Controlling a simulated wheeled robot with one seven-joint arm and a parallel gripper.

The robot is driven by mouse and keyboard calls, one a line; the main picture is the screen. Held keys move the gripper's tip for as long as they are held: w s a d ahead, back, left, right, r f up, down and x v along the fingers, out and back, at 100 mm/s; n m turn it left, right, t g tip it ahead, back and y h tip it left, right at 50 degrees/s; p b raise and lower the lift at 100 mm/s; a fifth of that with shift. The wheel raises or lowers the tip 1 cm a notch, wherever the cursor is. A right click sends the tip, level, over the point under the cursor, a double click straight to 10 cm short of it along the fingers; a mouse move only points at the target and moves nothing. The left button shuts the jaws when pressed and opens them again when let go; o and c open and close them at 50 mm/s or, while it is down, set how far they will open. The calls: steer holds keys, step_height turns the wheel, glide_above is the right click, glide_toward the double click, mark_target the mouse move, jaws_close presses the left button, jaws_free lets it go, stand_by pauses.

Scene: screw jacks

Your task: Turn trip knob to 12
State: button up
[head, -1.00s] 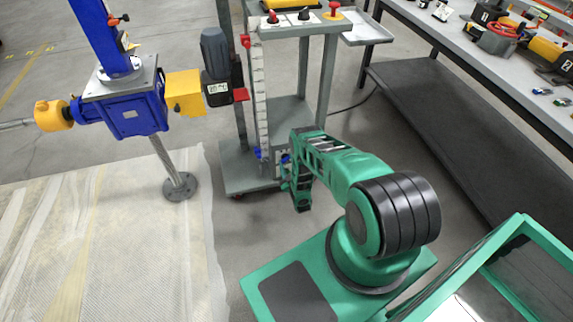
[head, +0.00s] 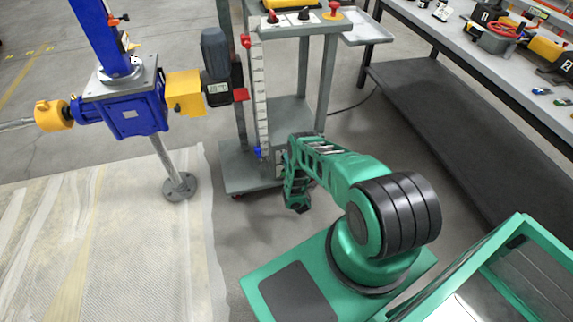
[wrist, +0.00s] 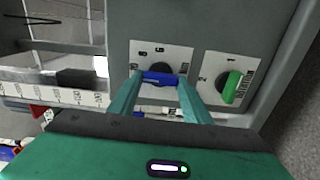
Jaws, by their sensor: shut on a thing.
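In the wrist view, a blue bar-shaped knob (wrist: 160,78) sits on a white dial plate (wrist: 135,56) on a grey panel. The plate's marks are too small to read, so I cannot tell its setting or whether it is the trip knob. My gripper (wrist: 158,84) has its two teal fingers on either side of the blue knob, shut on it. A green knob (wrist: 232,87) sits on a second white plate to the right, apart from my fingers. In the head view, my arm hides the fingertips and both knobs.
A grey cart (head: 282,110) carries a white ruler (head: 260,95) with red and blue markers. A blue screw jack (head: 125,110) with a yellow coupling and dark motor stands left. A long workbench (head: 480,60) runs along the right. Floor between is clear.

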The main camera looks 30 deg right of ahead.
steer(key=n, duration=0.6)
steer(key=shift+s+a+f, duration=0.1)
steer(key=shift+a+f, duration=0.05)
steer(key=shift+f, duration=0.15)
stand_by(0.4)
steer(key=o, duration=0.8)
steer(key=shift+s, duration=0.1)
steer(key=shift+o, duration=1.2)
steer(key=v, duration=1)
steer(key=shift+s, duration=0.25)
